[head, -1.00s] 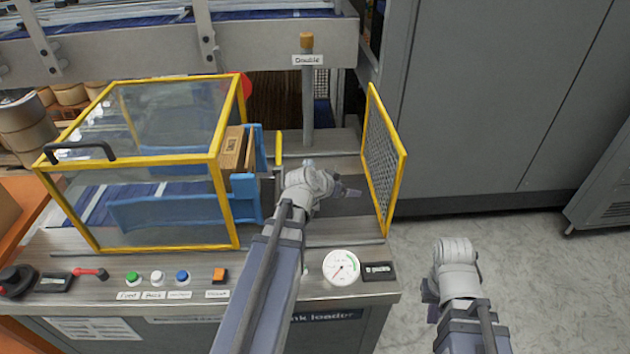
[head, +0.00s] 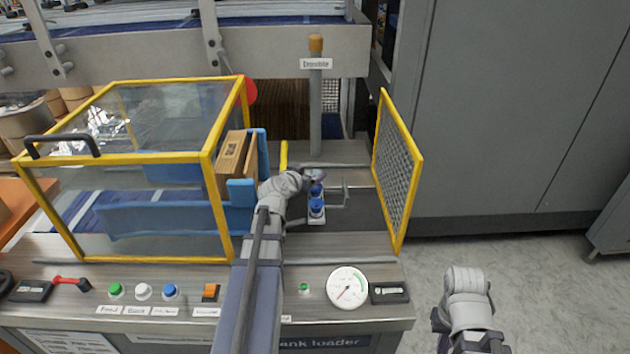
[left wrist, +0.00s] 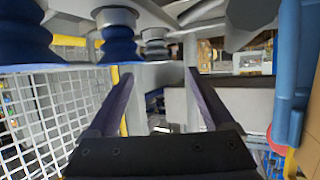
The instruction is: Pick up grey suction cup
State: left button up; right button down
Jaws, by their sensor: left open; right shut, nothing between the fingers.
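A grey bellows suction cup (left wrist: 155,42) hangs at the top of the left wrist view, behind a blue suction cup (left wrist: 118,36) and beside another at the left edge. Two blue cups (head: 316,208) also show in the head view, on a bracket right of my left wrist; I cannot make out the grey one there. My left gripper (left wrist: 159,76) is open and empty, its fingers below the grey cup and apart from it. In the head view its fingers are mostly hidden near the cups. My right gripper (head: 440,322) is shut and empty over the floor at the right.
A yellow-framed clear guard (head: 125,160) covers the left of the machine. A yellow-framed mesh panel (head: 396,175) stands right of the cups. A grey post (head: 315,110) rises behind. A gauge (head: 347,287) and buttons line the front. The floor at right is clear.

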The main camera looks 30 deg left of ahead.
aim_at(316, 173)
pick_arm(q)
jog(key=b+x, duration=0.1)
jog(key=x, duration=0.1)
jog(key=f+b+x, duration=0.1)
jog(key=x, duration=0.2)
jog(key=shift+b, duration=0.35)
jog(key=shift+s+d+r, duration=0.1)
jog(key=shift+s, duration=0.05)
grip_shut()
dwell(0.4)
notch_tip(316, 173, up, 10)
jog(key=p, duration=1)
